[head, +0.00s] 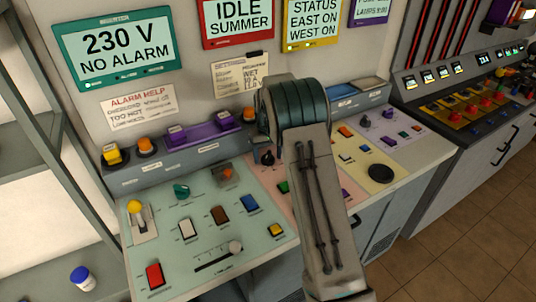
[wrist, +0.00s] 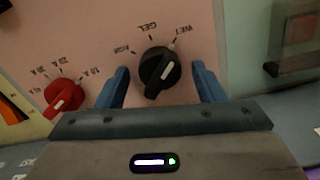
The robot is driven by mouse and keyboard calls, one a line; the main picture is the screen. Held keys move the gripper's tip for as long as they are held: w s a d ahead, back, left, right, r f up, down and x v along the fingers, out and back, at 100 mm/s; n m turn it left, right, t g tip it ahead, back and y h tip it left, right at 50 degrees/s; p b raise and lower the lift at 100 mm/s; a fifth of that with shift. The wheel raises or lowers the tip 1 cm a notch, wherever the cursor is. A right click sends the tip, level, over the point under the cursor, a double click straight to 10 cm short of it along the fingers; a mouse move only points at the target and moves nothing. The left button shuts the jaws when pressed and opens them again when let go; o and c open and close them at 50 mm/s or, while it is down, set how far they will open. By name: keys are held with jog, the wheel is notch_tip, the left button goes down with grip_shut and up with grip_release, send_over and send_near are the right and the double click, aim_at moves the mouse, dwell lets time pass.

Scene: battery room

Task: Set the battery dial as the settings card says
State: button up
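The battery dial (wrist: 159,72), a black knob with a white mark, sits on a pink panel in the wrist view. AGM, GEL and WET are printed around it. Its ridge slants between WET and the lower left, with a pale tip near WET. My gripper (wrist: 160,68) is open, its blue fingers on either side of the dial, with visible gaps. I cannot tell how deep the fingers reach.
A red dial (wrist: 64,96) with ampere labels is left of the black one, near my left finger. In the head view, a green panel (head: 250,262) with switches and a slider lies left of my arm. An alarm help note (head: 140,106) is on the wall.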

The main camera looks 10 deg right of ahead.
aim_at(268, 154)
jog(key=shift+r, duration=0.1)
notch_tip(268, 154, up, 14)
jog(key=b, duration=0.1)
dwell(0.5)
jog(key=s+r+t, duration=0.1)
jog(key=s+r, duration=0.2)
jog(key=s, duration=0.7)
jog(key=s+r+t, duration=0.1)
jog(key=s+r, duration=0.3)
jog(key=s, duration=0.5)
jog(key=s+f, duration=0.3)
jog(key=s, duration=0.6)
jog(key=s+f+m+t, duration=0.1)
jog(key=s+f, duration=0.2)
jog(key=s, duration=0.7)
jog(key=shift+f, duration=0.15)
